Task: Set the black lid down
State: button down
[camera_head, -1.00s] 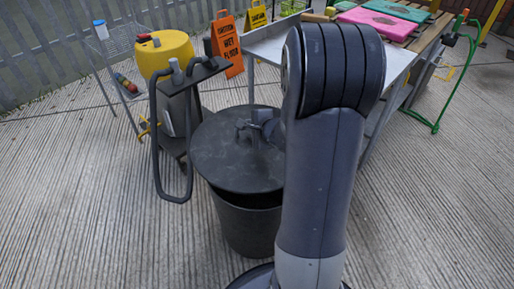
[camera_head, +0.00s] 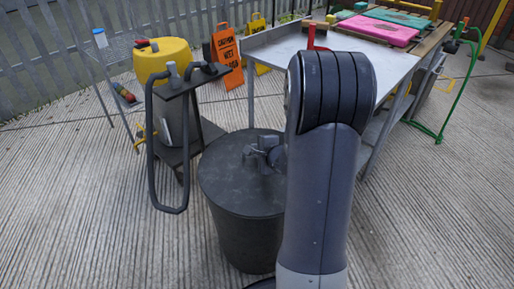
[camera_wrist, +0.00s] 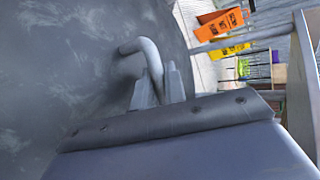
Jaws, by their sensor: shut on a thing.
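The black lid (camera_head: 222,178) is a round, dull disc with a bent bar handle. It lies about level over the mouth of a black bin (camera_head: 240,235), and no gap shows along the visible front edge. Its right side is hidden behind my arm. My gripper (camera_head: 264,154) is shut on the lid's handle, just above the lid's middle. In the wrist view the lid (camera_wrist: 60,70) fills the left side, and its grey handle (camera_wrist: 143,47) runs down between my two fingers.
A metal table (camera_head: 350,58) stands behind right. A yellow drum (camera_head: 163,60) and orange wet-floor sign (camera_head: 229,60) are farther back. Concrete floor (camera_head: 80,220) at front left is clear.

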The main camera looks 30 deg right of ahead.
jog(key=shift+f, duration=0.45)
jog(key=shift+f+b, duration=0.6)
jog(key=shift+b, duration=0.4)
jog(key=c, duration=1.4)
grip_release()
jog(key=shift+o, duration=0.2)
jog(key=shift+s, duration=0.1)
jog(key=p+v, duration=0.2)
jog(key=v, duration=0.8)
jog(key=shift+s+d+r+p, duration=0.1)
jog(key=shift+s+r+p, duration=0.15)
jog(key=shift+p, duration=0.15)
jog(key=shift+w, duration=0.1)
jog(key=b+x, duration=0.2)
jog(key=x, duration=0.8)
jog(key=shift+w+f+b, duration=0.15)
jog(key=shift+f+b, duration=0.15)
jog(key=shift+b, duration=0.1)
jog(key=shift+w+r+p, duration=0.1)
jog(key=shift+r+p, duration=0.25)
jog(key=shift+p, duration=0.15)
